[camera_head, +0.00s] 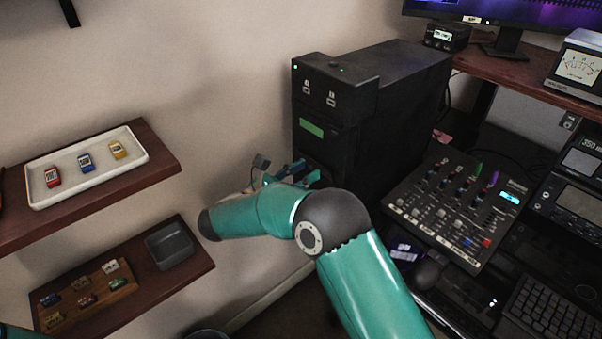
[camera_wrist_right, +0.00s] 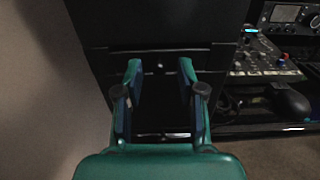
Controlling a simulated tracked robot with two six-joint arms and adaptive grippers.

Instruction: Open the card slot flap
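A black tower cabinet (camera_head: 380,95) stands upright against the wall, with a green label (camera_head: 311,128) on its front. In the right wrist view its dark front fills the centre, with a horizontal seam and a small bright spot (camera_wrist_right: 160,66) between my fingers. A panel there may be the card slot flap; its edges and whether it is open are too dark to tell. My right gripper (camera_head: 290,172) is at the cabinet's lower front, partly hidden by my arm. In the wrist view my right gripper (camera_wrist_right: 159,72) is open, with nothing visible between its fingers. My left gripper is not in view.
A mixer (camera_head: 455,205) and a mouse (camera_head: 428,274) are right of the cabinet. A dark bin (camera_head: 169,245) and a wooden board (camera_head: 112,300) are on the lower shelf.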

